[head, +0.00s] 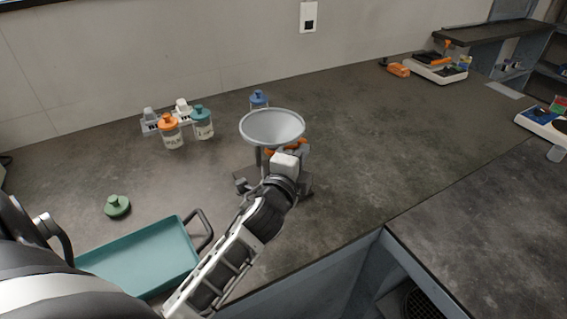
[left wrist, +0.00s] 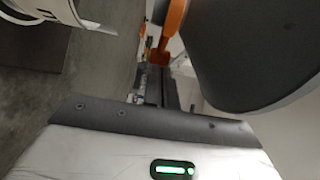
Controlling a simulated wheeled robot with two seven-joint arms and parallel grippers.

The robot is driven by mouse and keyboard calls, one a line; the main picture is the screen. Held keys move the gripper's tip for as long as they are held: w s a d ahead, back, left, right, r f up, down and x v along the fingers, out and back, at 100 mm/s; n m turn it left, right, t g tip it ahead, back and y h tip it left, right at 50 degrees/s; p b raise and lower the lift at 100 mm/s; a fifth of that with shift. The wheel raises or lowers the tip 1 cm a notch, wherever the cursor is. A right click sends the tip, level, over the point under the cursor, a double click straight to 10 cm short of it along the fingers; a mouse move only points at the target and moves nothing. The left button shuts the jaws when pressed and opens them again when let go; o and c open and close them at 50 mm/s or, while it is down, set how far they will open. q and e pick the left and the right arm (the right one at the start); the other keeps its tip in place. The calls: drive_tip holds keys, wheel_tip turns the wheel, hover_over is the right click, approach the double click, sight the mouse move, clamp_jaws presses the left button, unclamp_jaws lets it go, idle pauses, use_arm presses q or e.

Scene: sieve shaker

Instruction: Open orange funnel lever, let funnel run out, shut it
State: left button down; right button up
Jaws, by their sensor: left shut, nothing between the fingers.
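The grey funnel (head: 272,126) stands upright on its stand on the dark bench. Orange parts (head: 303,147) show just below its bowl, partly hidden behind my left gripper (head: 285,160), so the lever's position cannot be told in the head view. My left gripper is shut and empty, close under the funnel's front rim. In the left wrist view, the fingers (left wrist: 150,85) point toward an orange piece (left wrist: 157,54), probably the lever; touching or apart is unclear. The funnel's dark underside (left wrist: 265,50) fills the right of that view. My right gripper is not in view.
A teal tray (head: 150,258) with a dark handle and a green lid (head: 117,206) lie at left. Behind are an orange-capped jar (head: 170,132), a teal-capped jar (head: 202,123) and a blue-capped jar (head: 259,100).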

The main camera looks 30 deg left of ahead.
use_arm(q)
drive_tip(key=y, duration=0.1)
drive_tip(key=w+n+y+b, duration=0.1)
drive_tip(key=shift+n+g+y, duration=0.3)
drive_tip(key=shift+g, duration=0.1)
idle(0.3)
